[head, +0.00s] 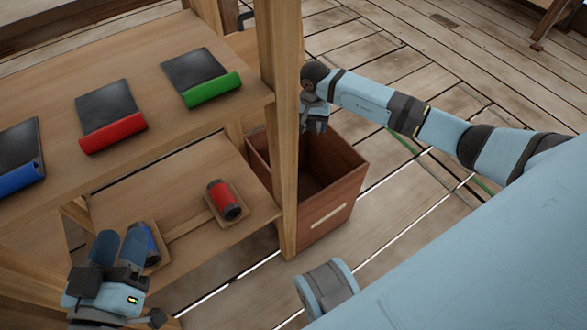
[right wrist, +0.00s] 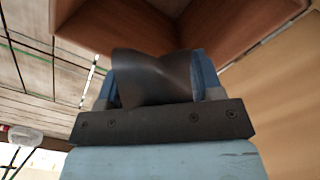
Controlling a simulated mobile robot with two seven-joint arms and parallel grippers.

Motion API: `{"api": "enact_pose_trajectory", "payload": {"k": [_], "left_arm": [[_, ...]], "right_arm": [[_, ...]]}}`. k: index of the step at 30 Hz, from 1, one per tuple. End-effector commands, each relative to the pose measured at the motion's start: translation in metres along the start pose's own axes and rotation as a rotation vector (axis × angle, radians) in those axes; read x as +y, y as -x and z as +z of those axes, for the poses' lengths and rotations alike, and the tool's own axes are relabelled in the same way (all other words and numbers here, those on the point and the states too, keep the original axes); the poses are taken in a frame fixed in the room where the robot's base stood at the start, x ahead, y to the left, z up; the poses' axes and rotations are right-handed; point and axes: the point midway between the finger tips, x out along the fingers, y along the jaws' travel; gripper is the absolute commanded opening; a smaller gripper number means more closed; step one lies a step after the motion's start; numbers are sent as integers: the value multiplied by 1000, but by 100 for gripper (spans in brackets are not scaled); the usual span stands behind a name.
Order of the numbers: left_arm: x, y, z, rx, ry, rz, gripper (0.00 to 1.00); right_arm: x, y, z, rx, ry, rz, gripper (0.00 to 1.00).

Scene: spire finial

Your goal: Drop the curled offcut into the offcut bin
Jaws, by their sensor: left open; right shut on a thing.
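The curled offcut (right wrist: 152,78), a dark twisted sheet, is between the fingers of my right gripper (right wrist: 155,85) in the right wrist view. The right gripper is shut on it. In the head view the right gripper (head: 314,122) hangs over the back left part of the offcut bin (head: 340,196), an open reddish-brown wooden box with a pale label. The offcut cannot be made out there. The bin's walls (right wrist: 110,25) also show beyond the fingers in the right wrist view. My left gripper (head: 119,248) is open, beside the blue roll on the lower shelf.
A wooden shelf post (head: 284,130) stands close left of the bin. The upper shelf holds dark sheets with blue (head: 22,178), red (head: 113,133) and green (head: 212,90) rolls. The lower shelf holds a red roll (head: 223,198) and a blue roll (head: 149,241) in trays. Floor right of the bin is open.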

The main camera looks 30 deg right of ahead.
Motion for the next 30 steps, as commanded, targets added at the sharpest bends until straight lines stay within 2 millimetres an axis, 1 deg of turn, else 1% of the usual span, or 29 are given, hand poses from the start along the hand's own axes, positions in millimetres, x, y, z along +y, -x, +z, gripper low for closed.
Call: {"api": "enact_pose_trajectory", "payload": {"k": [5, 11, 15, 18, 27, 28, 29, 30], "left_arm": [[-2, 0, 12, -30, 1, 4, 43], [-5, -1, 33, -95, -3, 13, 43], [-12, -5, 29, -53, -73, 14, 43], [-14, -6, 26, -35, -108, 13, 43], [-14, -7, 24, -26, -121, 13, 43], [-14, -7, 24, -26, -121, 13, 43], [-14, -7, 24, -26, -121, 13, 43], [-14, -7, 24, -26, -121, 14, 43]], "right_arm": [[0, -13, 0, -1, -3, -1, 30], [0, -37, 0, -1, -1, 0, 30], [0, -52, 0, -2, -2, -1, 30], [0, -58, 0, 0, -1, -1, 30], [0, -58, 0, 0, 0, -1, 30], [0, -58, 0, 0, 0, -1, 67], [0, -58, 0, 0, 0, -1, 74], [0, -58, 0, 0, 0, -1, 83]]}}
